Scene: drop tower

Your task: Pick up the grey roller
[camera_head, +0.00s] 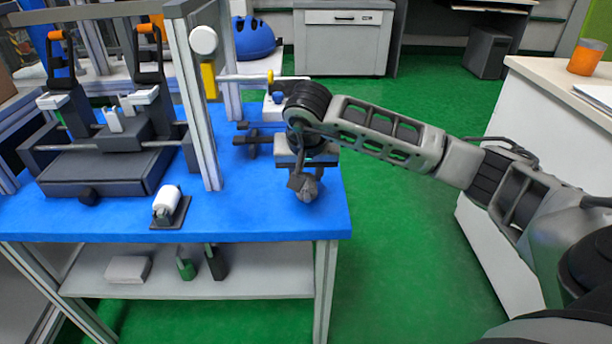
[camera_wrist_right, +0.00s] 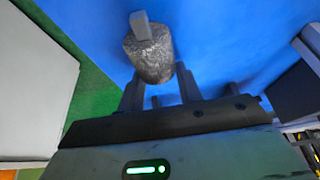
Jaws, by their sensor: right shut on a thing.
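The grey roller (camera_wrist_right: 150,58) is a rough, mottled grey cylinder with a small square stub (camera_wrist_right: 141,25) at its far end. It sits between the fingers of my right gripper (camera_wrist_right: 161,86) in the right wrist view. In the head view, my right gripper (camera_head: 304,176) points down over the right end of the blue tabletop (camera_head: 262,205). The grey roller (camera_head: 308,192) shows just below it, partly hidden by the fingers. I cannot tell whether the roller touches the table. My left gripper is not in view.
A white roller (camera_head: 166,199) on a dark holder stands near the front edge. A dark machine (camera_head: 95,172) with orange handles and a metal frame post (camera_head: 194,110) stand to the left. A blue helmet (camera_head: 254,38) is behind. The tabletop's front right is clear.

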